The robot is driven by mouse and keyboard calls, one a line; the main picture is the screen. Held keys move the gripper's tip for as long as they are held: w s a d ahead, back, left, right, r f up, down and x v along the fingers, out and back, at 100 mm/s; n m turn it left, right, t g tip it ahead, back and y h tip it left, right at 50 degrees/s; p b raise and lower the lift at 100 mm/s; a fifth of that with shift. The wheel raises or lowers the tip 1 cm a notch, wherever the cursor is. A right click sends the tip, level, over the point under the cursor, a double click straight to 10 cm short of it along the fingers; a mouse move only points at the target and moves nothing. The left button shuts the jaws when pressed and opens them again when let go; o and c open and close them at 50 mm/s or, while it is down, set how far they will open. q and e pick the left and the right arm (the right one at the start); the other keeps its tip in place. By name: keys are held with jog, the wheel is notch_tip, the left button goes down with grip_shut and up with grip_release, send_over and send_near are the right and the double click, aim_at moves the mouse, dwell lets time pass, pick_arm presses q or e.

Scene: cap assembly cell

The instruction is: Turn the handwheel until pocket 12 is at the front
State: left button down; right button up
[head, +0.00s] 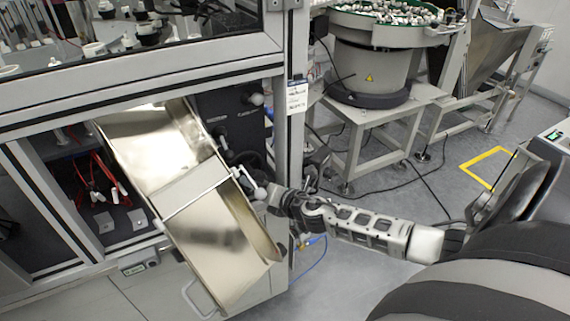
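My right arm comes in from the right. Its gripper (268,192) is at the machine's front corner post, beside the open sheet-metal chute. A dark rounded part, possibly the handwheel (245,160), shows just behind and left of the gripper, below a black box. A small pale piece (249,182) shows next to the fingertips; I cannot tell whether it is a handle or part of the gripper. The fingers are too small and overlapped to tell open from shut. No pocket numbers are readable. My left gripper is not in view.
The metal chute (190,180) slopes out of the machine frame (150,75), close left of the gripper. A bowl feeder (375,55) stands on a table at the back. Cables lie on the floor; a yellow-marked floor area (487,168) is at right.

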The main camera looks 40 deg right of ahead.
jog(key=s+b, duration=0.2)
jog(key=s, duration=0.9)
jog(key=shift+d, duration=0.2)
jog(key=shift+s+f, duration=0.1)
